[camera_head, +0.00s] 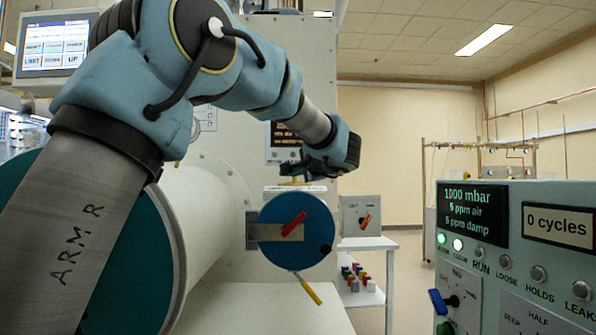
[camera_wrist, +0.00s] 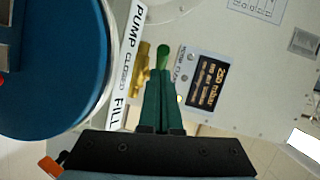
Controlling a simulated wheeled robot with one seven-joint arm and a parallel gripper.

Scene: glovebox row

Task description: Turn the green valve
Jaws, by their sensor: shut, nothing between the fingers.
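The green valve handle (camera_wrist: 163,54) shows in the wrist view as a short green bar beside a brass valve body (camera_wrist: 140,68). A white label strip (camera_wrist: 128,70) reading PUMP, CLOSED, FILL runs along the brass body. My gripper (camera_wrist: 162,76) is shut and empty, with its dark green fingertips at the near end of the handle. I cannot tell whether they touch it. In the head view my gripper (camera_head: 287,170) is just above brass fittings (camera_head: 296,182) on top of the small round chamber; the green handle is hidden there.
The small chamber has a blue round door (camera_head: 312,238) with a red handle (camera_head: 293,224) and a yellow-tipped lever (camera_head: 312,292) below. A control panel (camera_head: 515,225) stands at the right, reading 1000 mbar and 0 cycles. A white side table (camera_head: 368,243) holds coloured items. Floor beyond is clear.

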